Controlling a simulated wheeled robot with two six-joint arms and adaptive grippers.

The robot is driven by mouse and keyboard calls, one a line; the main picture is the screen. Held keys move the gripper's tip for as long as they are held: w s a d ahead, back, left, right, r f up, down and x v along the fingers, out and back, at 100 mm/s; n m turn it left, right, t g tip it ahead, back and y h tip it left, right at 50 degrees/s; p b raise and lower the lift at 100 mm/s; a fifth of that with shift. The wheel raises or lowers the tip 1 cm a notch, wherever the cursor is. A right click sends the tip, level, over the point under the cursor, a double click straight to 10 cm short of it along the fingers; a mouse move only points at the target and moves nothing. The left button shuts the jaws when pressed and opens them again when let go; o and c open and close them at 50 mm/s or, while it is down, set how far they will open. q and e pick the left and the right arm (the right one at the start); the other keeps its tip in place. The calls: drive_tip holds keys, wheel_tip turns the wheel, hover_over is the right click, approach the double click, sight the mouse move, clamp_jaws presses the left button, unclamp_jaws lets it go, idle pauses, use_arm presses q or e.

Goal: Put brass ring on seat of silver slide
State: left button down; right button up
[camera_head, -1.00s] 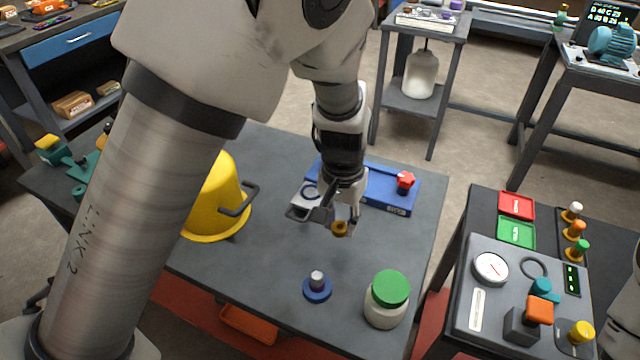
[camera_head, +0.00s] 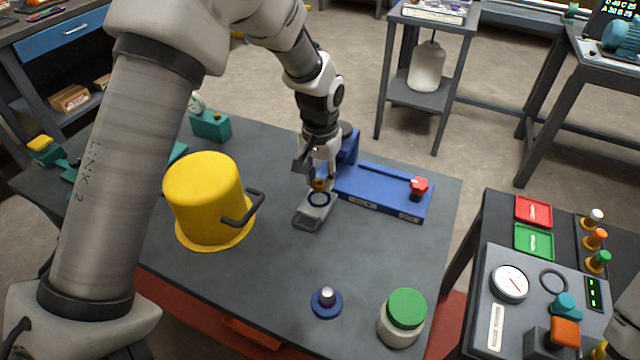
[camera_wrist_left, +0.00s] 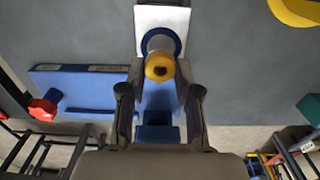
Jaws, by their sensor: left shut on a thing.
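The brass ring (camera_head: 320,184) is a small yellow-gold ring with a dark hole. My left gripper (camera_head: 319,179) is shut on it, and in the left wrist view the ring (camera_wrist_left: 160,67) sits between the fingertips (camera_wrist_left: 160,76). The silver slide (camera_head: 308,217) is a pale flat plate at the front of the blue fixture. Its round dark blue-rimmed seat (camera_head: 319,199) lies just in front of the ring in the head view. In the left wrist view the ring overlaps the near side of the seat (camera_wrist_left: 178,45). I cannot tell the height between them. My right gripper is not in view.
The blue fixture (camera_head: 378,190) with a red knob (camera_head: 418,187) extends right of the gripper. A yellow pot (camera_head: 205,195) stands to the left. A blue-based peg (camera_head: 326,302) and a green-lidded jar (camera_head: 404,312) stand near the front. The table between them is clear.

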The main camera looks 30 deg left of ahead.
sight(320, 198)
use_arm(q)
drive_tip(key=shift+w+f, duration=0.1)
drive_tip(key=shift+f, duration=1.75)
drive_tip(key=shift+f, duration=0.1)
drive_tip(key=c, duration=0.8)
unclamp_jaws()
wheel_tip(320, 198, up, 12)
drive_tip(key=shift+r, duration=0.15)
